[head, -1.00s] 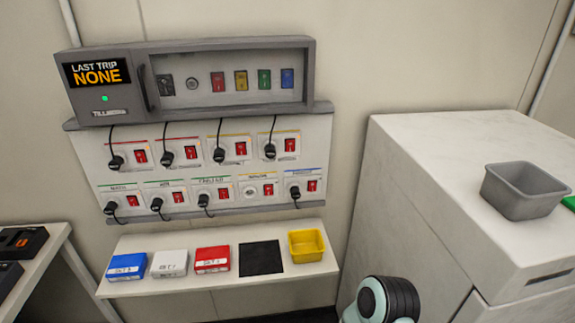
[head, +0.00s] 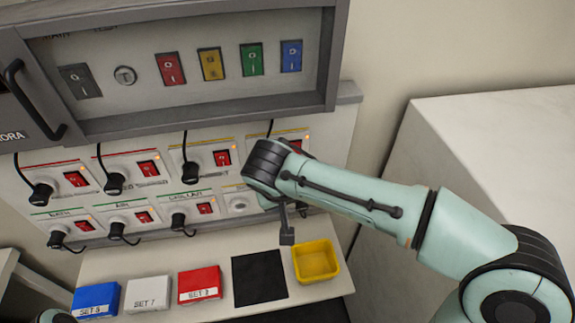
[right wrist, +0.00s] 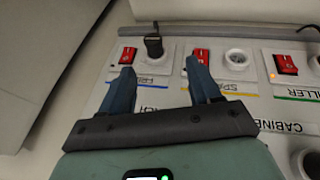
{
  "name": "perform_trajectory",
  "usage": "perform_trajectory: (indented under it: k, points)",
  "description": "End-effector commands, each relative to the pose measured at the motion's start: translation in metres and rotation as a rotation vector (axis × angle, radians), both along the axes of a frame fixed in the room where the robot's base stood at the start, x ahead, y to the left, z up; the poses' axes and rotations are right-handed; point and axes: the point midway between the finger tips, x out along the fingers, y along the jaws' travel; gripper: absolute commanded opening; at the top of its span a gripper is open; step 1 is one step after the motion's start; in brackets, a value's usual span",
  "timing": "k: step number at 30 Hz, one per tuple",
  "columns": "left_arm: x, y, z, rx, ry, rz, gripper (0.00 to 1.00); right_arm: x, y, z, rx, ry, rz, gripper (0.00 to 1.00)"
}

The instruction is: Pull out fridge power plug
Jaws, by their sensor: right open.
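The black plug (right wrist: 153,46) of the blue-lined socket sits upright in the lower row in the right wrist view, beside a red switch (right wrist: 127,56). Its label is partly hidden, so I cannot read it fully. My right gripper (right wrist: 160,78) is open and empty. Its two dark fingers point toward the row, with the plug between their lines and a little beyond the tips. I cannot tell the exact gap. In the head view my right arm covers that socket and plug. My left gripper is not in view.
An empty yellow-lined socket (right wrist: 237,58) is beside the plug. Other plugs with cables, such as the chiller plug (head: 178,220), fill the panel. Below, a shelf holds coloured boxes, a black mat (head: 259,278) and a yellow bin (head: 315,262).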

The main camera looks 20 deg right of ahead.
Motion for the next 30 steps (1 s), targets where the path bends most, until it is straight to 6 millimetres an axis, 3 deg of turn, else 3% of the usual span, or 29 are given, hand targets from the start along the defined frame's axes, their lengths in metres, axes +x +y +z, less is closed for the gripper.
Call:
perform_trajectory:
  k: [3,7,21,30]
  points:
    - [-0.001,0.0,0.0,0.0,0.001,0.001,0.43,-0.004,-0.005,0.014,-0.019,-0.026,-0.022,0.62]
    - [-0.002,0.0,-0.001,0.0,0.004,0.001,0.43,-0.002,-0.009,0.006,-0.022,-0.024,-0.028,0.62]
    - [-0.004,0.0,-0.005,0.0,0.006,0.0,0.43,0.025,-0.036,-0.072,-0.022,-0.02,-0.026,0.62]
    - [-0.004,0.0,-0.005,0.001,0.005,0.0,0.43,0.036,-0.047,-0.101,-0.021,-0.023,-0.026,0.62]
